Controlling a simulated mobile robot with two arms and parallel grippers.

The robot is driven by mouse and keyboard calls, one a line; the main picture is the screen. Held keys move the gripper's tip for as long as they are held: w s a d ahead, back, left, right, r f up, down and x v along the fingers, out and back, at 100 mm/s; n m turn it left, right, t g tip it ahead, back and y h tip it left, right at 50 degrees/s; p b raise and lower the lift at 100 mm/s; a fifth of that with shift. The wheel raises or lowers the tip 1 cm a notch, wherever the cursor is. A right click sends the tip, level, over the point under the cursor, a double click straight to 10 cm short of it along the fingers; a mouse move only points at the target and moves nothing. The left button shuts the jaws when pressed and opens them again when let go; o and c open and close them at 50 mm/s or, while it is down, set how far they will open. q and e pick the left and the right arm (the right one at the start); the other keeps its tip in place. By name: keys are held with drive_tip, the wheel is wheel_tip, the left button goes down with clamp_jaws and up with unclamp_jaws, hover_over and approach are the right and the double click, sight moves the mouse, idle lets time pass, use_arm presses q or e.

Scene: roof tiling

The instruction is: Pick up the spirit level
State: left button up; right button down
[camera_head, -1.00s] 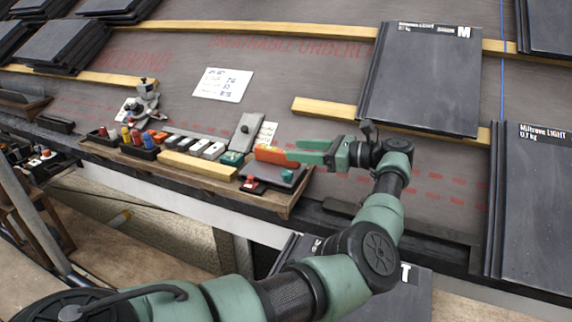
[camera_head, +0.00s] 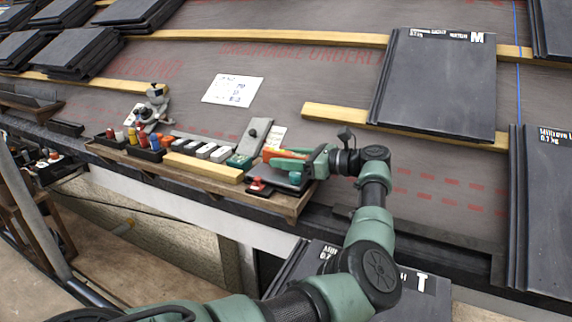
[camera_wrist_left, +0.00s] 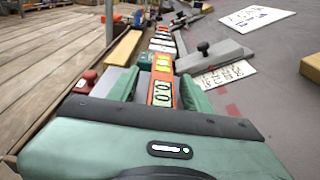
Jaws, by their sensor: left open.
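The spirit level, an orange-red bar with pale display windows, lies at the right end of the wooden tool tray; it shows in the head view (camera_head: 283,152) and in the left wrist view (camera_wrist_left: 162,78). My left gripper (camera_head: 290,162) is open over it. In the left wrist view, the green fingers of my left gripper (camera_wrist_left: 158,92) stand on either side of the level's near part, with a finger to its left and one to its right. Whether they touch it I cannot tell. In the head view the gripper partly hides the level. My right gripper is not in view.
The tray (camera_head: 215,184) also holds a yellow wood block (camera_head: 203,167), several small grey boxes, a red-knobbed stamp (camera_head: 257,187) and bottles. A grey float (camera_head: 252,137) and a white sheet (camera_head: 233,89) are close behind. Dark tiles (camera_head: 440,85) lie to the right.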

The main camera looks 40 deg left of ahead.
use_arm(q)
clamp_jaws()
drive_tip(key=shift+r, duration=0.15)
